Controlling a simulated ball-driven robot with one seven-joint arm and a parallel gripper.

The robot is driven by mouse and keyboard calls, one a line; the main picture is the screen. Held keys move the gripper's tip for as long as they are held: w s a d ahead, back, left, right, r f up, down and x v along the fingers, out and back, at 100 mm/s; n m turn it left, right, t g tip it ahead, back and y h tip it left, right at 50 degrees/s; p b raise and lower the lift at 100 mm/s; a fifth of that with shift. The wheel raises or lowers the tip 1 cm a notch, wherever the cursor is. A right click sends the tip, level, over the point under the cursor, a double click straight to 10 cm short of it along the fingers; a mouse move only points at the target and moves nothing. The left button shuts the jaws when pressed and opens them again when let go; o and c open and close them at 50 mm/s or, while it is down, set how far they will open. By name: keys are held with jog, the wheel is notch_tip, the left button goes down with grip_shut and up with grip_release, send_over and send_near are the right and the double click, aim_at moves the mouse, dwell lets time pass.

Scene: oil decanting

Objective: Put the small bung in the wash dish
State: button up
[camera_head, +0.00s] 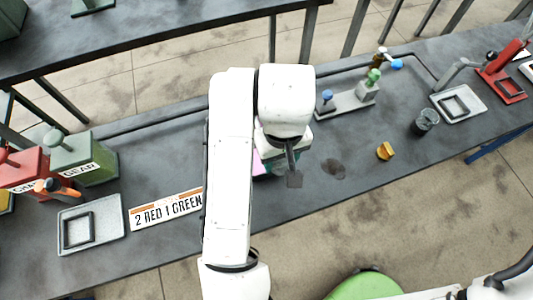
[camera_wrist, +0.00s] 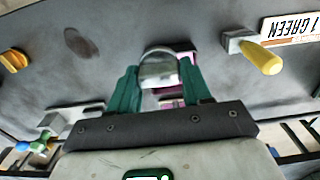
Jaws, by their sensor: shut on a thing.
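My gripper (camera_wrist: 160,80) is shut, its green fingers on either side of a grey, rounded piece, which I take to be the small bung (camera_wrist: 157,66). In the head view my gripper (camera_head: 272,160) is over the middle of the bench, and my arm hides the bung there. A pink thing is just beyond the bung in the wrist view (camera_wrist: 187,60). A sliver of it shows beside my gripper in the head view (camera_head: 260,167). It is mostly hidden, so I cannot tell whether it is the wash dish.
A yellow-handled tool (camera_wrist: 262,58) lies near the sign (camera_head: 167,209). Left are red and green cans (camera_head: 85,160) and a tray (camera_head: 91,206). Right are a valve stand (camera_head: 347,104), a dark cup (camera_head: 426,119), a yellow piece (camera_head: 385,151) and another tray (camera_head: 476,113). Dark stains mark the bench.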

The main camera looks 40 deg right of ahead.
jog(key=w+f, duration=0.1)
jog(key=w+f+b, duration=0.1)
jog(key=f, duration=0.1)
jog(key=w+f, duration=0.1)
jog(key=shift+w+d+f, duration=0.25)
jog(key=shift+w+f, duration=0.1)
jog(key=shift+w, duration=0.05)
jog(key=shift+w+f, duration=0.2)
jog(key=shift+w, duration=0.15)
jog(key=shift+w+f, duration=0.35)
jog(key=shift+f, duration=0.1)
jog(key=shift+w+f, duration=0.1)
jog(key=shift+f, duration=1.55)
jog(key=shift+f, duration=0.2)
jog(key=o, duration=0.8)
jog(key=shift+r, duration=0.15)
notch_tip(320, 180, up, 12)
jog(key=shift+r+p, duration=0.1)
jog(key=shift+p, duration=0.9)
